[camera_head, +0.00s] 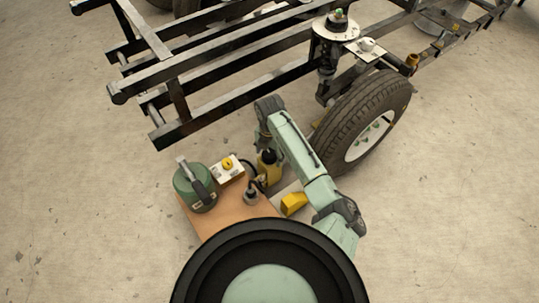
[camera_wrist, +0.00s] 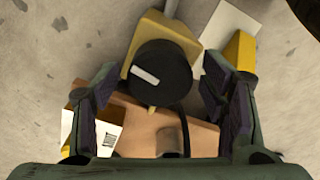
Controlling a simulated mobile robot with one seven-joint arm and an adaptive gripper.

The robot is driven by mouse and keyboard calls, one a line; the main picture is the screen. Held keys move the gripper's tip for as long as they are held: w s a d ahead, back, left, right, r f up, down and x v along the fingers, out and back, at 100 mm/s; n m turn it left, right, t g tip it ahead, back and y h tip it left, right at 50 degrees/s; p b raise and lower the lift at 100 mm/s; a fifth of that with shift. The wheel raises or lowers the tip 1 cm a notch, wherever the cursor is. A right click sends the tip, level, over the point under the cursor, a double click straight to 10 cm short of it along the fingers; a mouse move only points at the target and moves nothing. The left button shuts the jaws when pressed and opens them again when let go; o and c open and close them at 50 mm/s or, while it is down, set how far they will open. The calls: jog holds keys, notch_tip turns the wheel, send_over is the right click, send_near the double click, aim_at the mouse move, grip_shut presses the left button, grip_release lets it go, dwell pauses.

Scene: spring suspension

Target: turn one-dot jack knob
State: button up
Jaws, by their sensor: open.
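A black round knob (camera_wrist: 161,82) with one white bar mark on its top sits on a yellow jack (camera_wrist: 158,36) in the wrist view. I cannot make out any dot on it. My gripper (camera_wrist: 160,98) is open, with one dark finger left of the knob and one right of it. Both fingers are apart from the knob, and nothing is held. In the head view the yellow jack (camera_head: 267,172) with its dark top stands beside the wooden board, under the end of my arm. My fingertips are hard to make out there.
A tan board (camera_head: 236,212) carries a green canister (camera_head: 194,188), a white box with a yellow knob (camera_head: 228,168) and a small metal fitting (camera_head: 252,192). A yellow wedge (camera_head: 293,204) lies nearby. The tyre (camera_head: 364,122) and frame rails (camera_head: 220,70) are close to my arm. Open floor lies left.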

jog(key=shift+f, duration=0.25)
jog(key=shift+c, duration=0.6)
jog(key=c, duration=1)
jog(key=shift+r+m+p, duration=0.15)
jog(key=shift+m+p, duration=0.15)
jog(key=shift+p, duration=0.2)
